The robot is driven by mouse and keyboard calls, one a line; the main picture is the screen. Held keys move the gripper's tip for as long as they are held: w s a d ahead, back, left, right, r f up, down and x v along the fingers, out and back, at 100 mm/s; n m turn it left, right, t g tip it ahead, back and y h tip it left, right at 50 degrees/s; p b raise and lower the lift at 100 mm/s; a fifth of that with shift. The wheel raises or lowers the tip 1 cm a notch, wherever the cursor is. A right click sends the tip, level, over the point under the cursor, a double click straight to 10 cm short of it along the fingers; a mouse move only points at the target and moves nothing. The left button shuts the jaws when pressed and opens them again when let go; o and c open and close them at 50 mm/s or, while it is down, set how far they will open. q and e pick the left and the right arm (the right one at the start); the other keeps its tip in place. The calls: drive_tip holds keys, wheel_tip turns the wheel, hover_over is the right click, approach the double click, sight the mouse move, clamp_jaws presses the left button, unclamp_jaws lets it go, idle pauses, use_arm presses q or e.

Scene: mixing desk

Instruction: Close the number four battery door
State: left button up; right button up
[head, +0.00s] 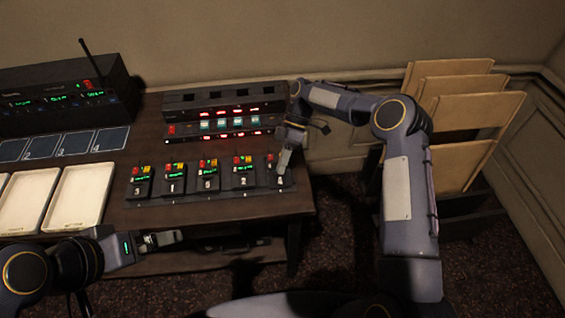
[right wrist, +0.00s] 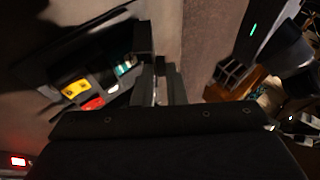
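The number four pack (head: 281,181) is the rightmost of several small black packs in a row on the desk. Its "4" label shows low on its front; my gripper hides much of its upper face. Whether its battery door is open I cannot tell. In the right wrist view a pack with yellow and red blocks (right wrist: 82,93) lies left of the fingers; its number is not readable. My right gripper (head: 284,160) is at the number four pack, fingers together with nothing visible between them (right wrist: 160,85); contact is unclear. My left gripper (head: 165,238) is near the desk's front edge, apart from the packs.
Packs labelled 3 (head: 138,189), 1 (head: 171,186), 5 (head: 206,184) and 2 (head: 243,182) stand left of it. A receiver rack (head: 215,124) with red and green lights is behind. White trays (head: 78,195) lie left. A wooden-panel rack (head: 470,110) stands right, off the desk.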

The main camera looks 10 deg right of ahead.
drive_tip(key=o, duration=0.4)
drive_tip(key=shift+b+v, duration=0.8)
drive_tip(key=shift+v, duration=3.15)
